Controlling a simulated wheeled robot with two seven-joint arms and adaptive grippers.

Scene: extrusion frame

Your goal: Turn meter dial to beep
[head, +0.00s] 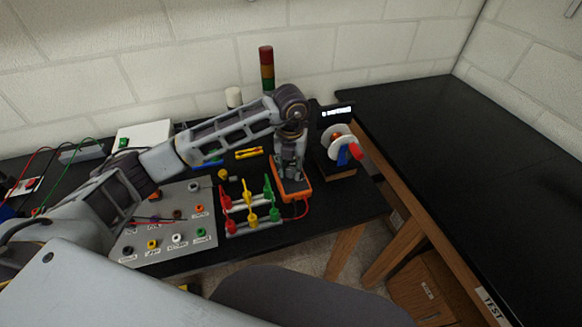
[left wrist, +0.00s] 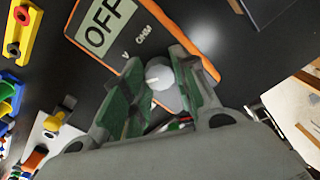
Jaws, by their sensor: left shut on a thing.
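The orange multimeter (head: 292,192) lies on the black bench, mostly hidden under my left gripper (head: 291,170) in the head view. In the left wrist view, the multimeter (left wrist: 185,42) shows a screen reading OFF, with the marks V and OHM below it. The grey dial (left wrist: 160,77) sits between the two fingers of my left gripper (left wrist: 158,85), which is shut on it. The dial's lower part is hidden by the fingers and the wrist. My right gripper is not in view.
Red, yellow and green clip levers (head: 248,205) stand just left of the multimeter. A panel with coloured sockets (head: 165,225) is farther left. A device with a white disc (head: 340,140) stands to the right. A second black bench (head: 450,130) is clear.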

